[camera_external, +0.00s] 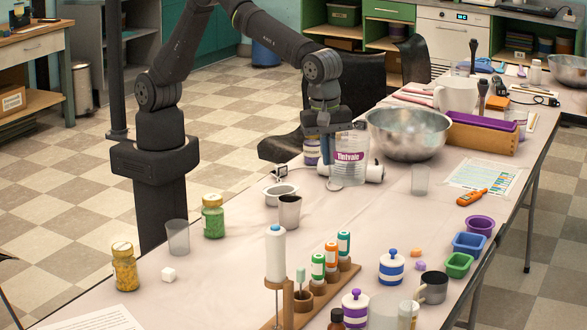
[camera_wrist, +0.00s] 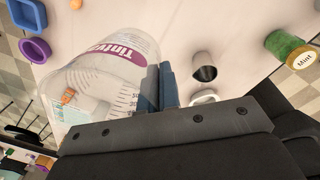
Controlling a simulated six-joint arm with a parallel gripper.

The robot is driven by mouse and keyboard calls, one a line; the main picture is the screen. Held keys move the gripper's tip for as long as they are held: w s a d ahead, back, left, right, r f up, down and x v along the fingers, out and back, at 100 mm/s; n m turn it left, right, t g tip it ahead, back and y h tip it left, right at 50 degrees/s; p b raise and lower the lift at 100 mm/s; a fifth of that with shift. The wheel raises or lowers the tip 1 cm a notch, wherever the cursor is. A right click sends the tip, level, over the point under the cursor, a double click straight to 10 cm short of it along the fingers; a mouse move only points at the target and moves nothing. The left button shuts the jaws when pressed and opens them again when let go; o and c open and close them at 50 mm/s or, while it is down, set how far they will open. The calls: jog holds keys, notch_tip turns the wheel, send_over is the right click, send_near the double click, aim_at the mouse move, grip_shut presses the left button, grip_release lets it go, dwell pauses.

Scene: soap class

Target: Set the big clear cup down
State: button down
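The big clear cup (camera_external: 350,165) has a purple-and-white printed label and stands roughly upright over the back part of the table. In the wrist view the cup (camera_wrist: 90,95) fills the left side, with its label and measuring marks showing. My gripper (camera_external: 328,158) is at the cup's left side in the external view. Its two blue-grey fingers (camera_wrist: 158,90) are close together at the cup's wall, seemingly pinching it. Whether the cup's base touches the table is hard to tell.
A metal bowl (camera_external: 408,135) is behind and right of the cup. A small clear cup (camera_external: 419,180) stands right of it. A white dish (camera_external: 280,193) and a grey metal cup (camera_external: 289,210) are at the front left. A white cylindrical item (camera_external: 374,172) lies close behind the big cup.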

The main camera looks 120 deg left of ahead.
jog(key=s+d+m, duration=0.5)
jog(key=s+d, duration=2.3)
jog(key=s, duration=0.1)
jog(key=shift+w+a+f, duration=0.65)
jog(key=shift+w+f, duration=1.25)
jog(key=shift+f, duration=0.9)
jog(key=shift+w+a+f, duration=0.65)
jog(key=shift+w+f, duration=1.3)
jog(key=shift+f, duration=0.8)
jog(key=shift+w+a+f, duration=0.65)
jog(key=shift+w+f, duration=1.25)
jog(key=shift+f, duration=0.9)
jog(key=shift+f, duration=0.15)
jog(key=c, duration=1.7)
grip_release()
